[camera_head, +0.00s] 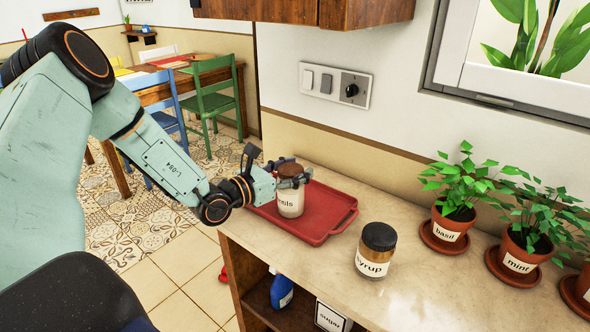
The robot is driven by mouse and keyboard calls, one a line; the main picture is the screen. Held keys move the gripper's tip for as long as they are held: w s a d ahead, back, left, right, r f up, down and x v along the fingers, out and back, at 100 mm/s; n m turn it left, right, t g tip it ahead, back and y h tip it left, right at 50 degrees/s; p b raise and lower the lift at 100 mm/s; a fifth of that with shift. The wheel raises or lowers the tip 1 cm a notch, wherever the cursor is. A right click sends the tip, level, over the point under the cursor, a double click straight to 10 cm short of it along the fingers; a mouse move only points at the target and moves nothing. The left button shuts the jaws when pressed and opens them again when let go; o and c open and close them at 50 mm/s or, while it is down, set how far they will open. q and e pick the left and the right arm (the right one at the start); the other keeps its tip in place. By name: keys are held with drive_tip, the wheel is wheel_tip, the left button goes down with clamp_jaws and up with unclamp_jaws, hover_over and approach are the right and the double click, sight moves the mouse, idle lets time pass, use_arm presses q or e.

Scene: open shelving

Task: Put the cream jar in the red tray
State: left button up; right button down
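The cream jar (290,204) is pale with a brown lid and a partly hidden label ending in "sils". It is upright over the red tray (335,211), within its rim. I cannot tell whether its base touches the tray floor. My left gripper (290,176) reaches in from the left with its fingers around the jar's upper part, just below the lid. It looks shut on the jar, and the fingers hide part of the jar's neck. My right gripper is not in view.
A syrup jar (376,251) with a dark lid stands right of the tray on the counter (420,285). Potted basil (450,227) and mint (521,258) stand farther right. A blue bottle (281,290) and a sugar container (330,317) are on the shelf below.

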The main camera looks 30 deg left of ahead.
use_arm(q)
drive_tip(key=o, duration=0.3)
drive_tip(key=shift+w, duration=0.1)
drive_tip(key=shift+r, duration=0.2)
drive_tip(key=p+v, duration=0.3)
drive_tip(key=v, duration=0.2)
drive_tip(key=shift+a+r, duration=0.15)
drive_tip(key=shift+r, duration=0.05)
drive_tip(key=p+v, duration=0.5)
drive_tip(key=v, duration=0.2)
drive_tip(key=shift+f+p, duration=0.15)
drive_tip(key=shift+p, duration=0.15)
